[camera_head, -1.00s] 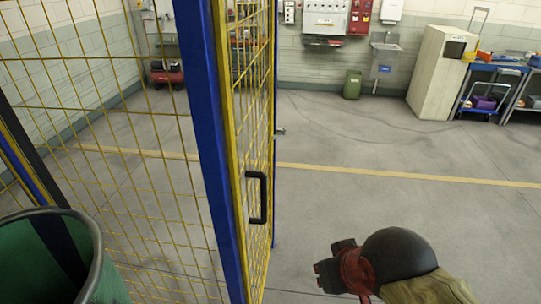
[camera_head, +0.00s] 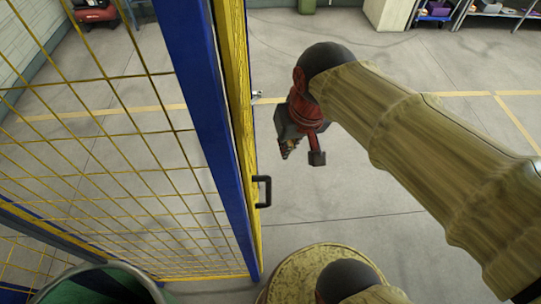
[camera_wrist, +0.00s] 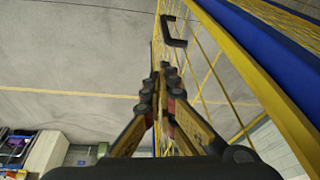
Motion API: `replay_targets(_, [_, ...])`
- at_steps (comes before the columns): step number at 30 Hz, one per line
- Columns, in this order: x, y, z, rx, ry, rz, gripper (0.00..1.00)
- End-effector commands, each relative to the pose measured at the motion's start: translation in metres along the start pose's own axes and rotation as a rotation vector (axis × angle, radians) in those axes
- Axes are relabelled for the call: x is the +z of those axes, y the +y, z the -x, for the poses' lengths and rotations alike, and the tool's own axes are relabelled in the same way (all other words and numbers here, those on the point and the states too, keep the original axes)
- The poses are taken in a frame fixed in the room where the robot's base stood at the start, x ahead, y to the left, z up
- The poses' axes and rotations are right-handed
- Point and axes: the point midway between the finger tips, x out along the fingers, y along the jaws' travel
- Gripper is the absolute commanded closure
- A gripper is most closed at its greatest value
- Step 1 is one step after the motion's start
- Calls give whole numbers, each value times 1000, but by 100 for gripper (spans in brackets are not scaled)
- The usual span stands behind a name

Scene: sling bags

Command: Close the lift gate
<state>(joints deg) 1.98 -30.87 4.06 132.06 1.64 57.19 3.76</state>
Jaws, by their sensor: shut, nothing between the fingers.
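The lift gate (camera_head: 237,110) is a yellow-framed mesh panel beside a blue post, seen nearly edge-on in the head view. Its black handle (camera_head: 264,191) sticks out to the right. In the wrist view the handle (camera_wrist: 174,32) is at upper centre, and the gate's yellow frame (camera_wrist: 262,80) runs down the right. My gripper (camera_head: 286,150) is right of the gate and appears above and right of the handle in the head view. Its fingers are shut and empty, with tips (camera_wrist: 161,78) apart from the handle in the wrist view.
A yellow mesh fence (camera_head: 100,130) fills the left side. A green bin (camera_head: 95,285) stands at the lower left. Open grey floor (camera_head: 340,215) lies right of the gate. A white cabinet (camera_head: 388,12) and shelves with items (camera_head: 490,10) stand at the back.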

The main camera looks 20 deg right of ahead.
Motion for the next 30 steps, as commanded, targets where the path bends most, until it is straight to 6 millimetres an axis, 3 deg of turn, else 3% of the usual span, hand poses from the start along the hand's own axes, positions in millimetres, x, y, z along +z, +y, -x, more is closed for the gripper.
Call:
replay_targets(8, [-51, 4, -37, 5, -223, -136, 100])
replay_targets(15, [-93, 13, -101, 16, -449, -279, 100])
replay_targets(22, [-112, 22, -156, 27, -608, -379, 100])
replay_targets(30, [-113, 25, -180, 32, -668, -416, 100])
